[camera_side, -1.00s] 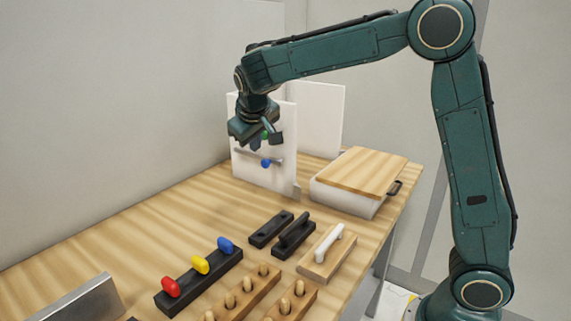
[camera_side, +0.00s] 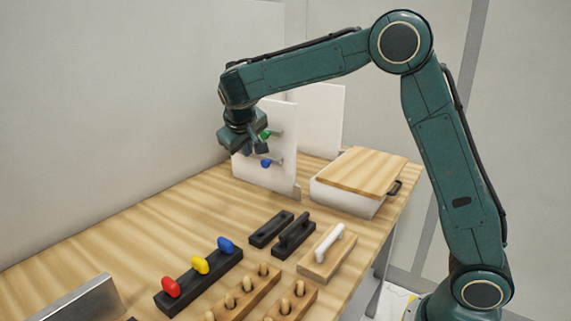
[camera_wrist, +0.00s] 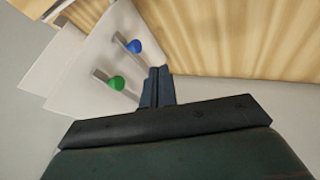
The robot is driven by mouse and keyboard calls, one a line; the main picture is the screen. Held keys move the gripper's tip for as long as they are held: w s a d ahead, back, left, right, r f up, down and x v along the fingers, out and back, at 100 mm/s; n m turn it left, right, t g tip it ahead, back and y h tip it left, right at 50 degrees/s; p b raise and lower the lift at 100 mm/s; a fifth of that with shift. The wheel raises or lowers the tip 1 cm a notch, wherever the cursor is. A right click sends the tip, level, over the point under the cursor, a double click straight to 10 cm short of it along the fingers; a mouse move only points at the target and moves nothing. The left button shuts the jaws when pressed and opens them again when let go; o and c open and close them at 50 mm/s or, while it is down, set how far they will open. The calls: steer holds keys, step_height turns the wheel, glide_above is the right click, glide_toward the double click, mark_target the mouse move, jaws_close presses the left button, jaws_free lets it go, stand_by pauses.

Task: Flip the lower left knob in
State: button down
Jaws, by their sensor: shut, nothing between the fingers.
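A white upright panel (camera_side: 280,178) stands at the back of the table and carries a green knob (camera_side: 265,134) above a blue knob (camera_side: 266,162), each on a grey bar. In the wrist view the green knob (camera_wrist: 116,83) and blue knob (camera_wrist: 135,46) are both left of the fingers. My gripper (camera_side: 260,150) is shut and empty, in front of the panel near the knobs. In the wrist view its fingertips (camera_wrist: 158,72) are together, apart from both knobs. The left part of the panel is hidden behind my gripper in the side view.
A white box with a wooden lid (camera_side: 362,172) stands right of the panel. A black strip with red, yellow and blue knobs (camera_side: 200,278), black blocks (camera_side: 271,229), a white-handled block (camera_side: 327,252) and pegged wooden blocks (camera_side: 247,293) occupy the front. The table's left middle is clear.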

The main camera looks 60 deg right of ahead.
mark_target(265, 160)
steer(key=w+d+f, duration=0.3)
steer(key=d+f, duration=0.4)
steer(key=d, duration=0.1)
steer(key=shift+d+f, duration=0.3)
steer(key=shift+f, duration=0.1)
stand_by(0.3)
steer(key=shift+d, duration=1.2)
